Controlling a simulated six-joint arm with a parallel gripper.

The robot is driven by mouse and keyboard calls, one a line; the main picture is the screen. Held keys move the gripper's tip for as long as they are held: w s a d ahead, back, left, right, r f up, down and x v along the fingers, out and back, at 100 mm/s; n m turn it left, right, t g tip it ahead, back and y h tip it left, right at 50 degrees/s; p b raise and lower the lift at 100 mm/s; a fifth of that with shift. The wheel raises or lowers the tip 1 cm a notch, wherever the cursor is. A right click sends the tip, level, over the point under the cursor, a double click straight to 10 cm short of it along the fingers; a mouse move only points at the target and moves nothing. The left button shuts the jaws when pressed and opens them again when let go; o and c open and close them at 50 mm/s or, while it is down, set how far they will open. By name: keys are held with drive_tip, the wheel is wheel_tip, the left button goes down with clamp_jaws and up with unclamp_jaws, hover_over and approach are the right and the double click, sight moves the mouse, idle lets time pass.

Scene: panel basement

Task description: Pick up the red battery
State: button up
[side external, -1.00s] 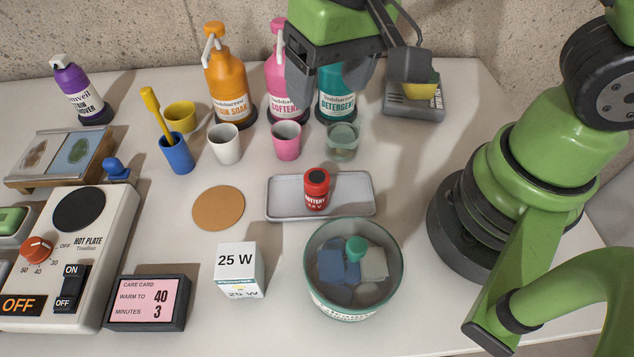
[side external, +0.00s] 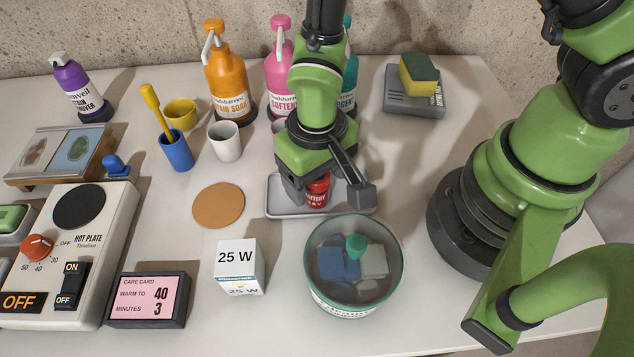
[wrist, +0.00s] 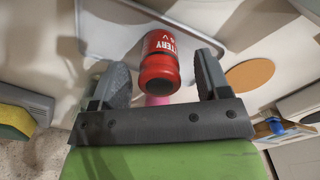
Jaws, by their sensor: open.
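The red battery (side external: 317,192) stands upright on the grey tray (side external: 355,206) in the side view. Its top is hidden behind my gripper (side external: 322,190). In the wrist view the battery (wrist: 160,60) lies between the two fingers of my gripper (wrist: 162,85), with a gap on each side. My gripper is open around the battery, and the fingers do not appear to touch it.
A cork coaster (side external: 218,205) lies to the left. A white cup (side external: 224,141) and several bottles, such as the orange one (side external: 226,85), stand behind. A sponge holder (side external: 402,100) is at the back right.

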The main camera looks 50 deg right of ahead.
drive_tip(key=shift+f, duration=1.4)
drive_tip(key=shift+c, duration=0.5)
drive_tip(key=c, duration=1)
drive_tip(key=shift+r, duration=0.1)
